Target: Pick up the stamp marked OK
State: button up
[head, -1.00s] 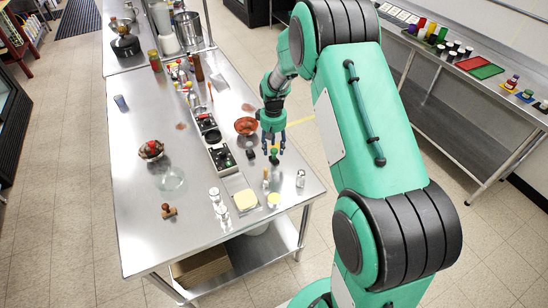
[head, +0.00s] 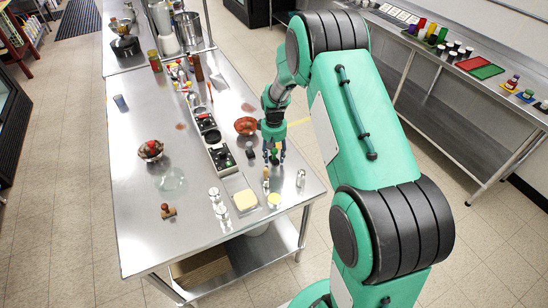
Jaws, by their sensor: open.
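A small stamp-like item with a green knob (head: 274,157) stands on the steel table near its right edge. My gripper (head: 273,158) is open and pointing down over it, its fingers to either side of the green knob; I cannot tell whether they touch it. A wooden-handled stamp (head: 168,211) with a reddish-brown knob stands at the front left of the table, well apart from my gripper. No OK marking is legible on either item.
Close to my gripper are a red bowl (head: 246,126), a small black block (head: 250,153) and a long tray of compartments (head: 228,171). The table's left side (head: 138,225) is mostly clear.

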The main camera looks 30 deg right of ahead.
aim_at(274, 151)
jog(key=shift+c, duration=0.5)
jog(key=c, duration=1)
jog(key=shift+r, duration=0.1)
jog(key=shift+c, duration=0.2)
jog(key=shift+r, duration=0.85)
jog(key=shift+s+r+p, duration=0.25)
jog(key=shift+r+p, duration=0.05)
jog(key=shift+r, duration=0.65)
jog(key=s+a, duration=0.1)
jog(key=s, duration=0.4)
jog(key=s+a, duration=0.1)
jog(key=s, duration=0.4)
jog(key=s+a+r+p, duration=0.1)
jog(key=s, duration=0.4)
jog(key=shift+a+r, duration=0.1)
jog(key=shift+a, duration=0.15)
